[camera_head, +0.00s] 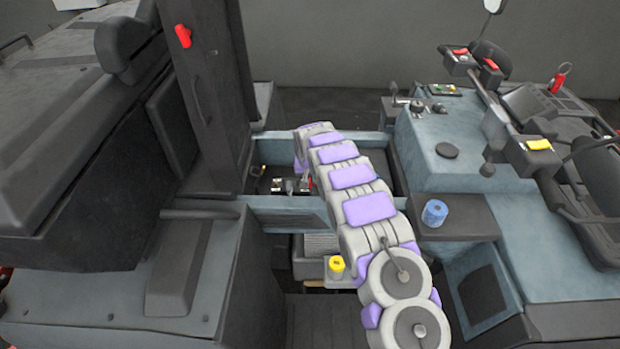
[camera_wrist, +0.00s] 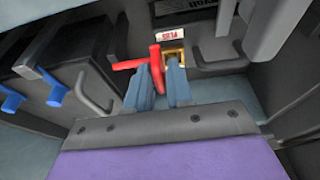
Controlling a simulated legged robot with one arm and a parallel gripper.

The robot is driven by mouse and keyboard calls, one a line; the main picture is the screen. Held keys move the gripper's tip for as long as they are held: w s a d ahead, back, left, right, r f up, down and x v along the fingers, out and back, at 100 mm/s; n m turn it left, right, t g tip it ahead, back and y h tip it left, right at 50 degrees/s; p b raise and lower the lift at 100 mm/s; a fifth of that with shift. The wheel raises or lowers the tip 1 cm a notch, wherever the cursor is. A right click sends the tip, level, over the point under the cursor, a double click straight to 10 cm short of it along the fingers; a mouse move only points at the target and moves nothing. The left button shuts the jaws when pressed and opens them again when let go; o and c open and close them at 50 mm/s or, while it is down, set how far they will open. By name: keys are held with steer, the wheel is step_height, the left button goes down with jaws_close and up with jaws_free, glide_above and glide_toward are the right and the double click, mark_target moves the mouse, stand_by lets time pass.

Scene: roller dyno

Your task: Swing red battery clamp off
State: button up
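The red battery clamp (camera_wrist: 156,63) shows in the wrist view, with one arm reaching left and an upright part by my fingertips. A brass-coloured terminal piece (camera_wrist: 175,58) is just right of it. My gripper (camera_wrist: 160,74) has its two grey-blue fingers apart, and the red upright part shows between them, close to the left finger. I cannot tell whether the fingers press on it. In the head view, my arm reaches down into the battery bay, and a bit of red (camera_head: 310,183) shows beside it; my gripper is hidden there.
A red-and-white label (camera_wrist: 167,32) lies beyond the clamp. Blue-handled parts (camera_wrist: 56,90) and dark handles are at the left in the wrist view. The bay's blue-grey wall (camera_head: 290,213) is near my arm. A blue roll (camera_head: 435,213) and yellow-topped can (camera_head: 336,266) stand nearby.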

jaws_close()
steer(key=shift+r, duration=0.1)
